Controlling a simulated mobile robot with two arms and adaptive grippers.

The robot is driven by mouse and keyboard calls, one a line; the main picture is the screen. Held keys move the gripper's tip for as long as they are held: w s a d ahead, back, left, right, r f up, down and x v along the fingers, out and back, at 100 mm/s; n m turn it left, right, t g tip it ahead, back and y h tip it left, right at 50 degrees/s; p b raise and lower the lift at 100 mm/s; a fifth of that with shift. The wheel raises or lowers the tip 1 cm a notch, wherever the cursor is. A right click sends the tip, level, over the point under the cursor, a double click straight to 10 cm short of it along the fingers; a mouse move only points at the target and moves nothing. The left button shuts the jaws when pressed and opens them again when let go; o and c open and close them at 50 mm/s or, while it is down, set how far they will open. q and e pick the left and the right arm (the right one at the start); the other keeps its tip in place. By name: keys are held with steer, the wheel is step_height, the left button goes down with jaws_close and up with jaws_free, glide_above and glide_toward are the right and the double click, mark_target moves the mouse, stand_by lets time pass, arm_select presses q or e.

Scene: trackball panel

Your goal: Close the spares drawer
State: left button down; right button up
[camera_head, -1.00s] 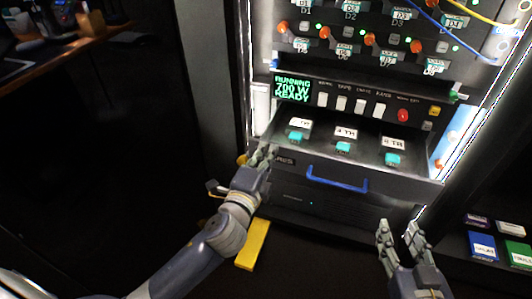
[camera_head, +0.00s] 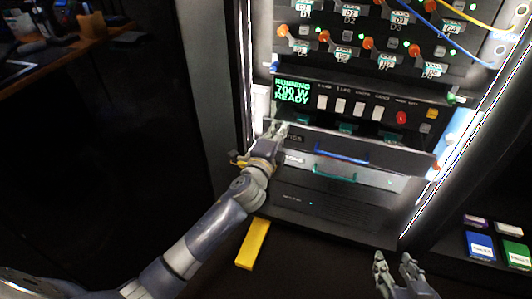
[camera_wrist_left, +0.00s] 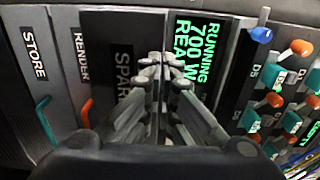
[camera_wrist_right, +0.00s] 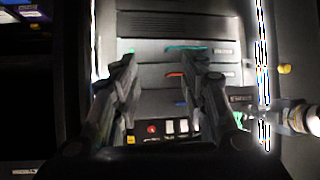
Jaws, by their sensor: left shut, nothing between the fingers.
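The spares drawer (camera_head: 400,155) has a dark front with a blue handle (camera_head: 342,154). It sits under the control strip with its front close to the cabinet face. Teal parts of the spares still show in a narrow gap above its front. My left gripper (camera_head: 281,129) is shut and empty, its fingertips at the left end of the drawer front. In the left wrist view the shut fingers (camera_wrist_left: 165,65) cover part of the front (camera_wrist_left: 112,35) with the SPARES label. Contact cannot be told for certain. My right gripper (camera_head: 396,262) is open and empty, low and away from the cabinet.
Below is another drawer front with a teal handle (camera_head: 335,177). Above are the control strip with a green display (camera_head: 293,92), white switches and a red button (camera_head: 400,117), then orange levers and cables. A yellow bar (camera_head: 253,244) lies low at the left.

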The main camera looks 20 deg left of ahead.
arm_select(q)
steer(key=w, duration=0.4)
steer(key=shift+w, duration=0.7)
arm_select(e)
steer(key=shift+w+a+r+t+y, duration=0.15)
steer(key=shift+w+r+t, duration=0.2)
steer(key=shift+r, duration=0.15)
steer(key=shift+w+a+r+t+y, duration=0.15)
steer(key=shift+w+r+t, duration=0.2)
steer(key=shift+r, duration=0.1)
arm_select(q)
steer(key=shift+f, duration=0.1)
arm_select(e)
steer(key=shift+s, duration=0.1)
